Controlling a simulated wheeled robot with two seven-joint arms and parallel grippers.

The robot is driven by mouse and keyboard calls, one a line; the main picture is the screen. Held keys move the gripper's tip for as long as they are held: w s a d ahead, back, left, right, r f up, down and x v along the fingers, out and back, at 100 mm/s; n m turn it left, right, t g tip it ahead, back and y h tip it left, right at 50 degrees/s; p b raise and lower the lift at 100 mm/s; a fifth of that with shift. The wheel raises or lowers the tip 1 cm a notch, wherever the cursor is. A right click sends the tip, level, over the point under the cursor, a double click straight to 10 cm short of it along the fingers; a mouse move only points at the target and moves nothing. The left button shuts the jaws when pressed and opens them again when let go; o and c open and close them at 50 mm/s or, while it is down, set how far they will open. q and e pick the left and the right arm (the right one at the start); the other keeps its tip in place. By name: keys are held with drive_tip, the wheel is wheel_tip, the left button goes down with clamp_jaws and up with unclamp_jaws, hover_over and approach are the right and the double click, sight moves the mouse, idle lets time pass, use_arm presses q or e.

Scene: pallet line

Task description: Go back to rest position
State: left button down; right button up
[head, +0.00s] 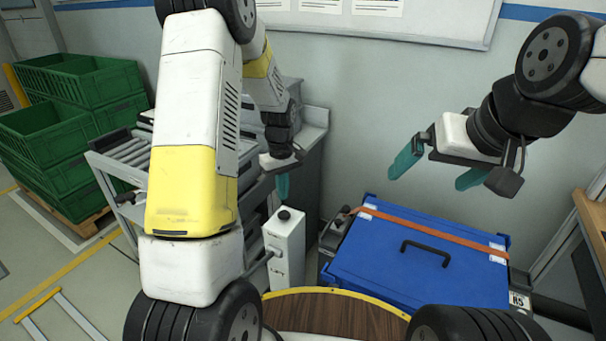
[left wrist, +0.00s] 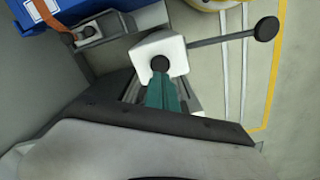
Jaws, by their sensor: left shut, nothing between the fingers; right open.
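My left gripper (head: 282,186) hangs in the middle of the head view, its teal fingers pointing down above and behind a white post with a black knob (head: 285,245). Its fingers are together with nothing between them. In the left wrist view the shut teal fingers (left wrist: 162,92) appear just below the post's black knob (left wrist: 160,64); I cannot tell whether they touch it. My right gripper (head: 437,167) is at the right, above the blue case, its two teal fingers spread apart and empty.
A closed blue case (head: 400,260) with a black handle and orange strap stands in front at the right. Green crates (head: 75,80) are stacked on a wooden pallet at the left. A grey roller stand (head: 125,155) is behind my left arm. A wall with a whiteboard (head: 420,22) closes the back.

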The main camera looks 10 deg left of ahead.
use_arm(q)
drive_tip(key=s+r+m+t+h, duration=0.1)
drive_tip(key=s+r+m+t, duration=0.1)
drive_tip(key=s+r, duration=0.5)
drive_tip(key=s+r+m+t, duration=0.1)
drive_tip(key=s+r+m, duration=0.1)
drive_tip(key=r, duration=0.9)
drive_tip(key=s+d+r+m+t, duration=0.1)
drive_tip(key=s+r+m, duration=0.1)
drive_tip(key=s, duration=0.5)
drive_tip(key=s+d+r+m+t+h, duration=0.1)
drive_tip(key=s+r+m+t, duration=0.1)
drive_tip(key=s+r, duration=0.3)
drive_tip(key=s, duration=0.3)
drive_tip(key=shift+s+r+m, duration=0.15)
drive_tip(key=shift+r+m, duration=0.15)
drive_tip(key=shift+s, duration=0.1)
